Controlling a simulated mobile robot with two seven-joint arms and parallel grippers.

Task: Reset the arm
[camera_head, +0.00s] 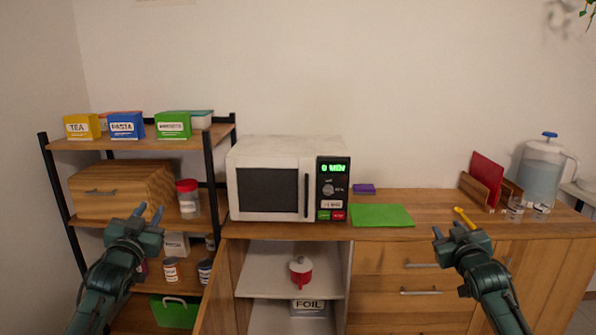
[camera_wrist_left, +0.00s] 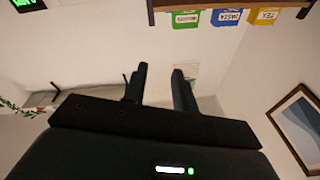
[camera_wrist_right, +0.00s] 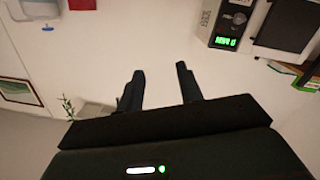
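My left gripper (camera_head: 148,215) is raised in front of the shelf rack at the left of the head view. Its two fingers are apart with nothing between them, and they also show apart in the left wrist view (camera_wrist_left: 160,85). My right gripper (camera_head: 455,228) is raised in front of the wooden counter at the right. Its fingers are apart in the right wrist view (camera_wrist_right: 160,88), with only wall behind them. In the head view a small yellow object (camera_head: 464,217) shows right by the right fingertips; I cannot tell whether it touches them.
A white microwave (camera_head: 270,155) stands on the counter (camera_head: 420,236) beside a green mat (camera_head: 381,215). The cabinet below is open, with a red pot (camera_head: 300,270) inside. The shelf rack (camera_head: 42,165) holds boxes and jars. A pitcher (camera_head: 541,175) stands at the right.

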